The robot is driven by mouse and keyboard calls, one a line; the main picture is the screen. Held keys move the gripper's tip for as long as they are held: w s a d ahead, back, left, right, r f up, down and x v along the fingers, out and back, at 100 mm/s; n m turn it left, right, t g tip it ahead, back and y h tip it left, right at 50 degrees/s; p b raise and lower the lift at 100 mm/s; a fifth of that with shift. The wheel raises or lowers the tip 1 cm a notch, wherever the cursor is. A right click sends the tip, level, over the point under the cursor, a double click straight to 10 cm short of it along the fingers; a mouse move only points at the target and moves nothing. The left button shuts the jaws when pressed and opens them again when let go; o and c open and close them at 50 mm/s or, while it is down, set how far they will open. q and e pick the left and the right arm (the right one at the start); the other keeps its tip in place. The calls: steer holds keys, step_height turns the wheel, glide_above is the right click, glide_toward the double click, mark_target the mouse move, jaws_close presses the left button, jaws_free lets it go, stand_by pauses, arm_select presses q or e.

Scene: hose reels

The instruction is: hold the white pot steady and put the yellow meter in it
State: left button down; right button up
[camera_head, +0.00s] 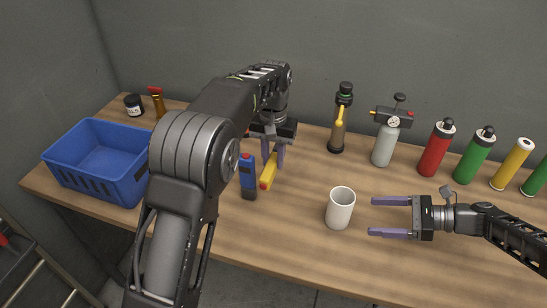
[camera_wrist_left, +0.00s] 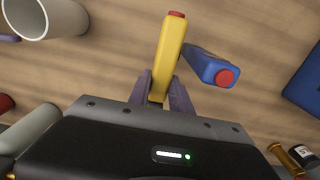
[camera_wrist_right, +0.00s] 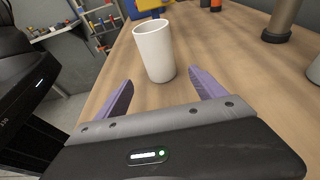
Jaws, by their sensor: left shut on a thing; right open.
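The white pot (camera_head: 340,208) stands upright and looks empty on the table, right of centre; it also shows in the right wrist view (camera_wrist_right: 154,50) and at the corner of the left wrist view (camera_wrist_left: 45,18). The yellow meter (camera_head: 268,171) is held by my left gripper (camera_head: 273,158), whose purple fingers close on its lower end in the left wrist view (camera_wrist_left: 160,95). My right gripper (camera_head: 389,217) is open and empty. Its fingers point left at the pot, with a gap between their tips and the pot.
A blue meter (camera_head: 248,177) with a red top stands beside the yellow one. A blue crate (camera_head: 95,160) is at the left. The table before the pot is clear.

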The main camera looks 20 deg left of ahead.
mark_target(342, 214)
steer(key=shift+a, duration=0.1)
arm_select(q)
steer(key=shift+f+b, duration=0.95)
arm_select(e)
steer(key=shift+x, duration=4.95)
steer(key=c, duration=1)
